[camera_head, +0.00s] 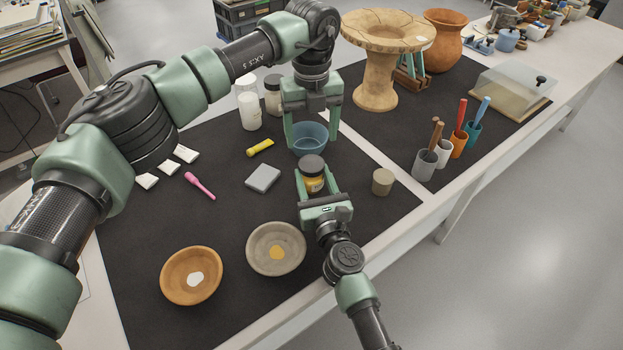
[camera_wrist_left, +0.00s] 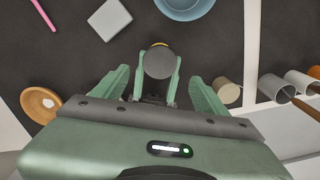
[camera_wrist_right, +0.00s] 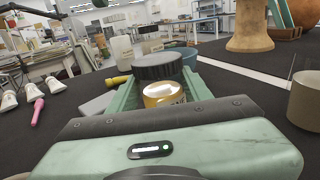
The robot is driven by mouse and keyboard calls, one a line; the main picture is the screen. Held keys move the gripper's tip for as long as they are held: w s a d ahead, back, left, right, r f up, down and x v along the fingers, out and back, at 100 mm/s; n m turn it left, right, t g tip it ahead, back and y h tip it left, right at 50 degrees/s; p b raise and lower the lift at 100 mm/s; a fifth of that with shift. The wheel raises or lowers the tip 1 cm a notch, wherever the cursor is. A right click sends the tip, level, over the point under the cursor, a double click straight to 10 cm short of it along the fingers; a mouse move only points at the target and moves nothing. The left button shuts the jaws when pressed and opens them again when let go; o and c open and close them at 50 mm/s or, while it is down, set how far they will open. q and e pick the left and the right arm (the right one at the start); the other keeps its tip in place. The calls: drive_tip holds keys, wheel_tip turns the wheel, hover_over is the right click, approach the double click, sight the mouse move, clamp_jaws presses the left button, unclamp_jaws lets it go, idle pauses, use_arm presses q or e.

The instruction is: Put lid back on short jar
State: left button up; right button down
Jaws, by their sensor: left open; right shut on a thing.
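The short jar (camera_head: 313,184) is amber with a label and stands between the fingers of my right gripper (camera_head: 310,180), which is shut on it. The dark round lid (camera_head: 311,164) is on top of the jar's mouth; whether it is fully seated I cannot tell. In the right wrist view the ribbed lid (camera_wrist_right: 157,66) sits over the amber jar (camera_wrist_right: 164,94). My left gripper (camera_head: 311,140) is open and empty above the lid. In the left wrist view the lid (camera_wrist_left: 158,62) shows from above, between its spread fingers (camera_wrist_left: 158,78).
A blue bowl (camera_head: 309,139) stands just behind the jar. A grey block (camera_head: 263,179) lies left, a beige cylinder (camera_head: 382,182) stands right. Two shallow bowls (camera_head: 192,276) (camera_head: 276,249) are in front left. Tool cups (camera_head: 424,166) and a tall pedestal vessel (camera_head: 376,80) stand to the right.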

sight(312, 163)
use_arm(q)
drive_tip(key=shift+f, duration=4)
drive_tip(key=c, duration=1.5)
drive_tip(key=shift+o, duration=0.2)
drive_tip(key=m, duration=0.3)
drive_tip(key=shift+m, duration=0.3)
drive_tip(key=o, duration=1.5)
drive_tip(key=shift+o, duration=0.2)
